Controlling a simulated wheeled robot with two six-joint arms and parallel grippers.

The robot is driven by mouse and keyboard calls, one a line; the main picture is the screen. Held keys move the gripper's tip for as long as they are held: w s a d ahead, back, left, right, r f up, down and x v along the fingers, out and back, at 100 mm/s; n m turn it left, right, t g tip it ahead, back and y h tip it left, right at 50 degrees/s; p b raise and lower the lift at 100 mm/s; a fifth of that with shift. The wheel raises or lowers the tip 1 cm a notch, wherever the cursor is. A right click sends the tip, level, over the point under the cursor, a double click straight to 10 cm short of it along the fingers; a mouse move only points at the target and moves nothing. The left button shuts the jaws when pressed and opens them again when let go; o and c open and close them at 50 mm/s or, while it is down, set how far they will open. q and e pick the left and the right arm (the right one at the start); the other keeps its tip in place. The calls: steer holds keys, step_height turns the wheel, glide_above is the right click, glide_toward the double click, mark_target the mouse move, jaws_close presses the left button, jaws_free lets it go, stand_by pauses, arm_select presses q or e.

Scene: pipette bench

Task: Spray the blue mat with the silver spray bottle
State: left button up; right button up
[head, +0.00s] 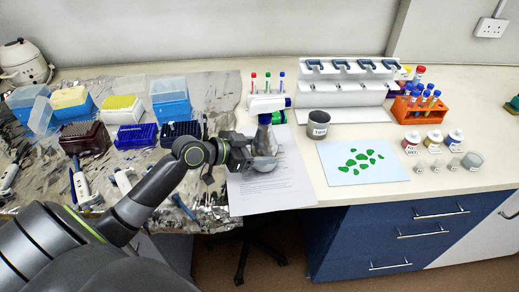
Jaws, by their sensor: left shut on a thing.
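The silver spray bottle (265,139) has a white spray head and stands out over the paper sheet in the middle of the bench. My left gripper (253,150) is shut on the bottle from its left side. The bottle looks upright; I cannot tell whether its base touches the paper. A light blue mat (332,175) lies flat on the bench to the right of the bottle, with several green leaf-like pieces on it. My right gripper does not show.
A dark labelled cup (319,124) stands between bottle and mat. Behind is a white pipette stand (345,95). An orange tube rack (421,112) and small jars (433,141) are right of the mat. Tip boxes (84,138) crowd the foil at left.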

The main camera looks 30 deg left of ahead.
arm_select(q)
steer(key=shift+f, duration=0.2)
steer(key=o, duration=1.5)
steer(key=shift+c, duration=0.2)
steer(key=shift+o, duration=0.2)
steer(key=shift+f, duration=0.1)
steer(key=shift+s+a+r, duration=0.2)
steer(key=shift+s+a, duration=0.05)
steer(key=shift+s, duration=0.05)
steer(key=p+v, duration=0.7)
steer(key=v, duration=0.9)
steer(key=shift+s, duration=0.2)
